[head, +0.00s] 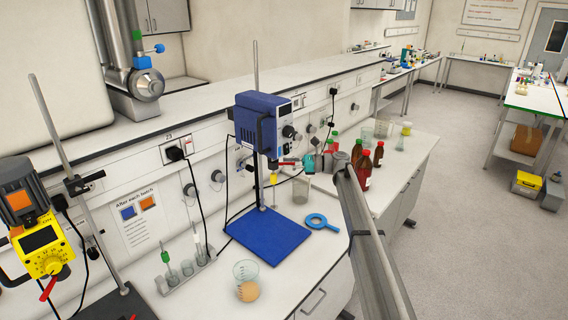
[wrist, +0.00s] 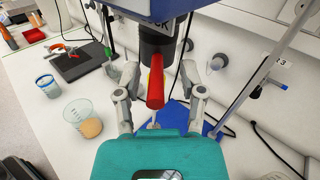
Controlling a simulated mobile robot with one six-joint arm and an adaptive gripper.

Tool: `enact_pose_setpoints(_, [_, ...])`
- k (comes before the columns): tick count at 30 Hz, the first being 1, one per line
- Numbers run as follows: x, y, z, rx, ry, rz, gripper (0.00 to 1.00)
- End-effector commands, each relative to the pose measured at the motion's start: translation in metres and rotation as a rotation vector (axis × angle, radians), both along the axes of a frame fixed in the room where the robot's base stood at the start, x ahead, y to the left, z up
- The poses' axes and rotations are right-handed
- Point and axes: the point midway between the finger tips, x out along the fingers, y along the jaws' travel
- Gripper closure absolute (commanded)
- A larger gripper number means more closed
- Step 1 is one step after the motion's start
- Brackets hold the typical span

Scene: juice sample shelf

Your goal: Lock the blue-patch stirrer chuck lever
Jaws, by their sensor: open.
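The blue stirrer (head: 265,118) stands on a blue base plate (head: 268,232) in the middle of the bench. Its dark chuck (wrist: 157,42) shows at the top of the wrist view. A red lever (wrist: 156,88) sticks out from the chuck toward the wrist camera; it also shows in the head view (head: 289,162). My gripper (wrist: 157,98) is open, with one finger on each side of the lever and a visible gap to both. In the head view my gripper (head: 302,162) is at chuck height, right of the stirrer. A blue patch on the stirrer is hard to make out.
A yellow stirrer (head: 42,250) with its own red lever (head: 48,288) stands at the left. A tube rack (head: 185,272) stands left of the base plate.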

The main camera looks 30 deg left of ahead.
Motion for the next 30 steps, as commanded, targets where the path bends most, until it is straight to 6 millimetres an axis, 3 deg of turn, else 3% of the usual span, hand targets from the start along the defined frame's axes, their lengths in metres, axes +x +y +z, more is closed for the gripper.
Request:
enact_pose_setpoints(18, [0.046,-0.078,0.0,0.001,0.001,-0.002,0.48])
enact_pose_setpoints(30, [0.055,-0.096,0.0,0.001,0.001,-0.001,0.48])
